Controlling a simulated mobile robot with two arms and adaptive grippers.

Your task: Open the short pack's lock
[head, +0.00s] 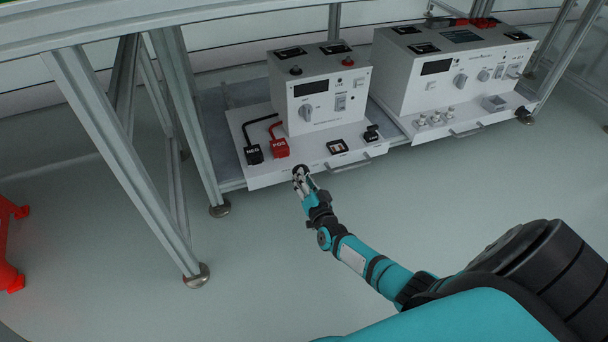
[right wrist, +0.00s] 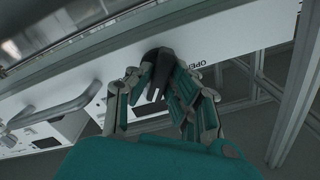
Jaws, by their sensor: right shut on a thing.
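The short pack (head: 325,100) is the smaller white unit on the left, on a white pull-out tray (head: 240,119) under the bench. Its lock, a black knob (head: 299,168), is on the tray's front face. In the right wrist view the lock (right wrist: 158,58) is a black lever with the word OPEN printed to its right. My right gripper (head: 302,178) is shut on the lock, with the fingers (right wrist: 160,90) on both sides of it. The fingers hide part of the lock. My left gripper is out of view.
A black NEG plug (head: 254,154) and a red POS plug (head: 279,147) sit on the tray. A metal handle (head: 348,163) is right of the lock. A longer white unit (head: 448,75) stands further right. Bench legs (head: 130,165) stand left; the floor in front is clear.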

